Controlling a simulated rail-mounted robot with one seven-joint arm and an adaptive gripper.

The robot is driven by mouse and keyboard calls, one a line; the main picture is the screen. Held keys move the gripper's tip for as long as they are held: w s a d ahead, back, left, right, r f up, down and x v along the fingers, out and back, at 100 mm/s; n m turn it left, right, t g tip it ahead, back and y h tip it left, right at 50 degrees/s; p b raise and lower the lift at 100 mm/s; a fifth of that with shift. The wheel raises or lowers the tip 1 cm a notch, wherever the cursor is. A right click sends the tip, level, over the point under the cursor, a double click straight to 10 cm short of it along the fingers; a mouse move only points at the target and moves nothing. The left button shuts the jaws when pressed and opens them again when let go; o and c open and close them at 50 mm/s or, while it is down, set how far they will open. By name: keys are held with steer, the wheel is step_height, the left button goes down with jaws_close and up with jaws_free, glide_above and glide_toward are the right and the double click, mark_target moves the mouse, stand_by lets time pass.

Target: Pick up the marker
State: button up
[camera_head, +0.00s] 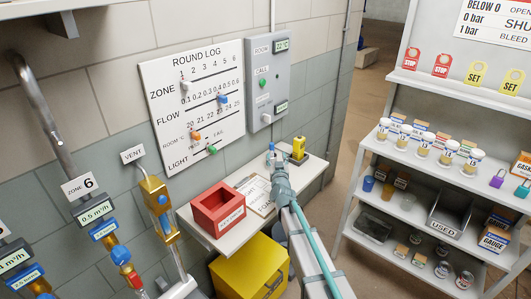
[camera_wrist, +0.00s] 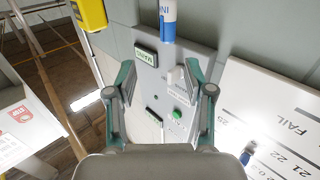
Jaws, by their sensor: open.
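A white and blue marker (camera_wrist: 168,20) shows at the top of the wrist view, partly cut off by the frame edge. It is beyond my fingertips and slightly right of the gap's middle. My gripper (camera_wrist: 159,72) is open, with its two fingers apart and nothing between them. In the head view my gripper (camera_head: 277,163) is over the back of the white shelf, seen from behind. A small blue and pale piece (camera_head: 271,147) shows at its tip; I cannot tell for certain that it is the marker.
A yellow object (camera_head: 299,148) stands close to the right of my gripper. A red box (camera_head: 218,208) and a clipboard (camera_head: 257,192) are on the shelf to the left. The grey wall panel (camera_head: 262,92) and round log board (camera_head: 200,105) are close behind. A stocked rack (camera_head: 440,160) stands right.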

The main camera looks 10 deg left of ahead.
mark_target(272, 145)
steer(key=p+x, duration=0.1)
steer(key=x, duration=0.6)
steer(key=a+p+x, duration=0.1)
steer(key=x, duration=0.2)
steer(key=shift+w+a+f+p, duration=0.1)
steer(key=shift+w+p, duration=0.1)
steer(key=shift+p, duration=0.15)
steer(key=c, duration=1)
